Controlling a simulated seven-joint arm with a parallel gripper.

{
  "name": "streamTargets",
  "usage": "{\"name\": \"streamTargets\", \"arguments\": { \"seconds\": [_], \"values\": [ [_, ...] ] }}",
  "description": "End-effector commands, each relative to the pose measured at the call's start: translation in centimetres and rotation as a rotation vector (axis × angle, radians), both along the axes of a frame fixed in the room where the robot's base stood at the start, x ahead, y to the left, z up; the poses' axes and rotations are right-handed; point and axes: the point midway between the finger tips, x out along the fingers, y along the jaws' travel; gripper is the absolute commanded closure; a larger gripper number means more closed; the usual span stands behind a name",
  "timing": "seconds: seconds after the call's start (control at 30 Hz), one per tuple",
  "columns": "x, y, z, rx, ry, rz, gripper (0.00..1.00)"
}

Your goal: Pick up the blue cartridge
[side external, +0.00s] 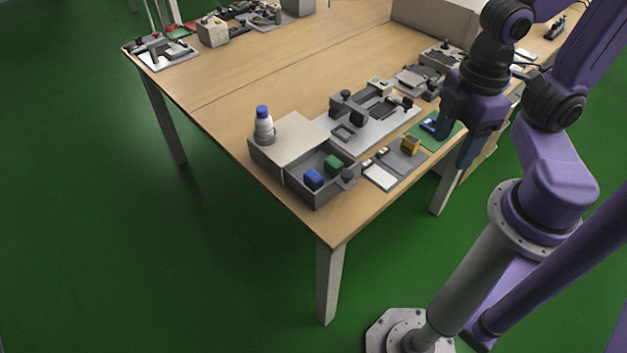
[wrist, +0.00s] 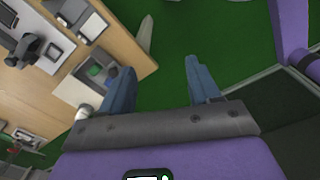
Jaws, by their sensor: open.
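A blue block (side external: 313,179), which looks like the blue cartridge, lies in an open grey tray (side external: 318,200) at the near table corner, beside a green block (side external: 334,164). My gripper (side external: 454,145) is open and empty, well to the right of the tray in the side view.
A grey fixture (side external: 365,110), a yellow part (side external: 410,143) and a green mat with a blue item (side external: 430,122) lie nearby. The table's middle is clear.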

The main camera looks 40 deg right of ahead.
Motion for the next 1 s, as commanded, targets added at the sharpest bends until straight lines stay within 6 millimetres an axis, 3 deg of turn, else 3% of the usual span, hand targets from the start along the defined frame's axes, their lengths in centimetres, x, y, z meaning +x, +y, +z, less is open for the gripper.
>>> {"name": "streamTargets", "arguments": {
  "seconds": [0.17, 0.53, 0.8, 1.0],
  "values": [
    [3.1, 1.8, -0.3, -0.009, 0.001, 0.046, 0.38],
    [13.4, 5.9, -2.4, -0.021, 0.001, 0.219, 0.38],
    [21.0, 7.0, -5.2, -0.028, 0.006, 0.346, 0.38],
    [25.3, 6.8, -7.4, -0.029, 0.007, 0.424, 0.38]
  ]
}}
